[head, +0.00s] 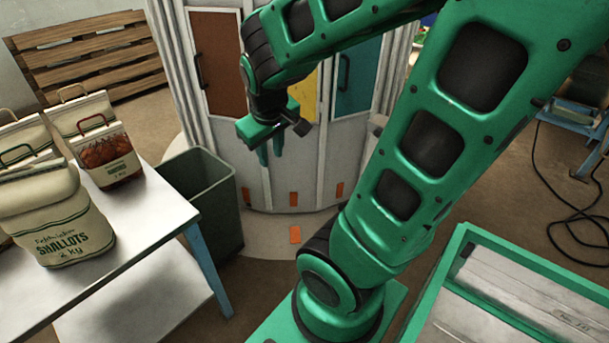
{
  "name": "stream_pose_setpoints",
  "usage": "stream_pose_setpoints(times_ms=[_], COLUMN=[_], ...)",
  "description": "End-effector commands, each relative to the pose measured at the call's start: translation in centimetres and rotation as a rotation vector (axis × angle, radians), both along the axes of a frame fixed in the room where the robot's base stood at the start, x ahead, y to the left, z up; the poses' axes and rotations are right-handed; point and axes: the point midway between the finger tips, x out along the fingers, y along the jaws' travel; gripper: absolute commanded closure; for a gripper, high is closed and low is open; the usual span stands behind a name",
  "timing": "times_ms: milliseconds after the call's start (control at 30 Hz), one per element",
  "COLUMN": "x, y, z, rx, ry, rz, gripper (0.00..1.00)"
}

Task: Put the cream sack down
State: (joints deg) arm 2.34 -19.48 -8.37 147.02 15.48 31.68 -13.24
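A cream sack (62,228) with green print reading "SHALLOTS 2 kg" stands at the front of the white table (150,262), at the left. My gripper (270,153) hangs in the middle of the view, fingers pointing down, to the right of the table and clear of the sacks. Nothing shows between or below its fingers. They look close together, and from this angle I cannot tell if they are apart.
More cream sacks stand behind, one with a red handle and dark reddish-brown front (108,160). A dark green bin (205,200) stands beside the table. Behind my gripper is a rounded cabinet (338,165) with coloured doors. A wooden pallet (95,60) leans at the back left.

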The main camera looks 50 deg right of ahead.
Motion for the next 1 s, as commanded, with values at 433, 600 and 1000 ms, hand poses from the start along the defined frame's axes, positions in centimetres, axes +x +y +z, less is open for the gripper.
stream_pose_setpoints(times_ms=[433, 600, 1000], x=[-13.4, -13.5, -13.4], y=[2.1, 2.1, 2.1], z=[1.5, 1.5, 1.4], rx=[0.307, 0.310, 0.308], ry=[0.232, 0.237, 0.236], rz=[-0.412, -0.415, -0.413], gripper=[0.75, 0.75, 0.75])
